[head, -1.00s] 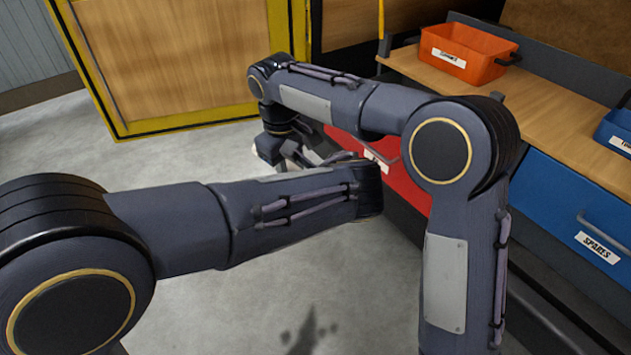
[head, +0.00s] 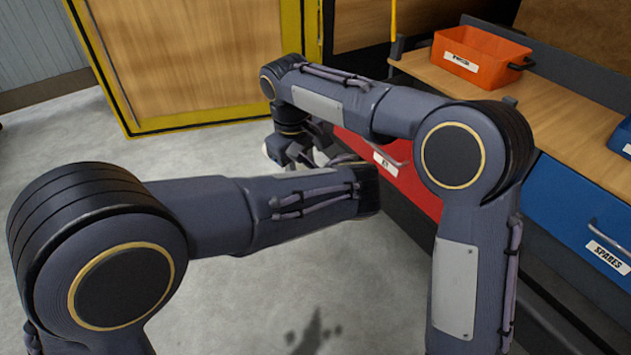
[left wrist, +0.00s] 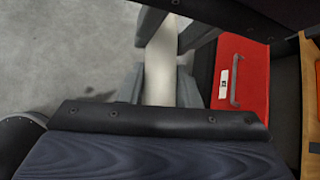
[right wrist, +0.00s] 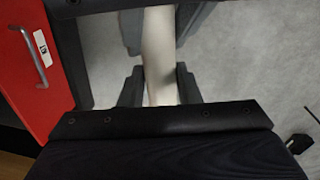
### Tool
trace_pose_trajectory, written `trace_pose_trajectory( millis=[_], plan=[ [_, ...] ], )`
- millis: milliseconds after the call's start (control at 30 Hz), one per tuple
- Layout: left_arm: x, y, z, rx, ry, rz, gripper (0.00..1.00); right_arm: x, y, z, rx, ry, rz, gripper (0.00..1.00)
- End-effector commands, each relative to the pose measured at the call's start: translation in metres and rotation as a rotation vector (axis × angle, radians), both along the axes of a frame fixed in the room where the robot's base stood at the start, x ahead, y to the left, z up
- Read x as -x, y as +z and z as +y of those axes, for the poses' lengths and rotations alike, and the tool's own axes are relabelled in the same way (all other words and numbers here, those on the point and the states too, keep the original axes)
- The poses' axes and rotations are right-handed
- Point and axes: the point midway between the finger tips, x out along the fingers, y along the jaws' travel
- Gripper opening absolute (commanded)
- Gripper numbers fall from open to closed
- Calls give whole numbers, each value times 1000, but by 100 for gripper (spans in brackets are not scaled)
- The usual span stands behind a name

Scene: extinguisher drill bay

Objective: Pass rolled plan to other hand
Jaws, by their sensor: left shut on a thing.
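The rolled plan is a pale roll, seen lengthwise between both grippers in the left wrist view (left wrist: 160,75) and the right wrist view (right wrist: 159,60). My left gripper (left wrist: 160,88) is shut on one part of it. My right gripper (right wrist: 161,88) has its fingers close against both sides of the roll, farther along it, and looks shut on it. The two grippers face each other. In the head view my forearms hide most of both grippers and the roll.
A workbench (head: 560,110) on the right carries an orange bin (head: 482,57) and a blue bin (head: 622,138). Below are a red drawer (head: 418,184) and a blue drawer (head: 570,205). A yellow-framed wooden panel (head: 190,55) stands behind. Grey floor lies open on the left.

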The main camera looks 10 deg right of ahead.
Motion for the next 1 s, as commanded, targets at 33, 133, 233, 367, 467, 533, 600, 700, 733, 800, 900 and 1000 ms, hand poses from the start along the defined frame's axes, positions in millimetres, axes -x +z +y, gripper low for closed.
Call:
trace_pose_trajectory(
  millis=[33,133,233,367,467,533,600,700,733,800,900,1000],
  plan=[
    [0,0,0,-1,0,1,6,-1,0,-1,0,-1,-1,37],
    [0,0,0,0,1,1,6,0,0,-1,0,-1,-1,50],
    [0,0,0,0,1,1,6,0,0,-1,1,-1,-1,54],
    [0,0,0,0,1,1,6,0,0,-1,1,-1,-1,54],
    [0,0,0,0,1,1,6,0,2,0,0,-1,-1,54],
    [0,0,0,0,1,1,6,0,6,0,0,-1,-2,54],
    [0,0,0,0,1,1,6,0,15,1,-1,-2,-4,54],
    [0,0,0,0,0,0,6,1,34,3,-2,-1,-5,54],
    [0,0,0,0,0,0,6,1,41,4,-3,-1,-6,54],
    [0,0,0,0,0,0,6,2,56,5,-2,0,-6,54],
    [0,0,0,0,0,0,6,3,77,7,-2,0,-6,54],
    [0,0,0,0,0,0,6,4,95,8,-2,0,-5,54]
  ],
)
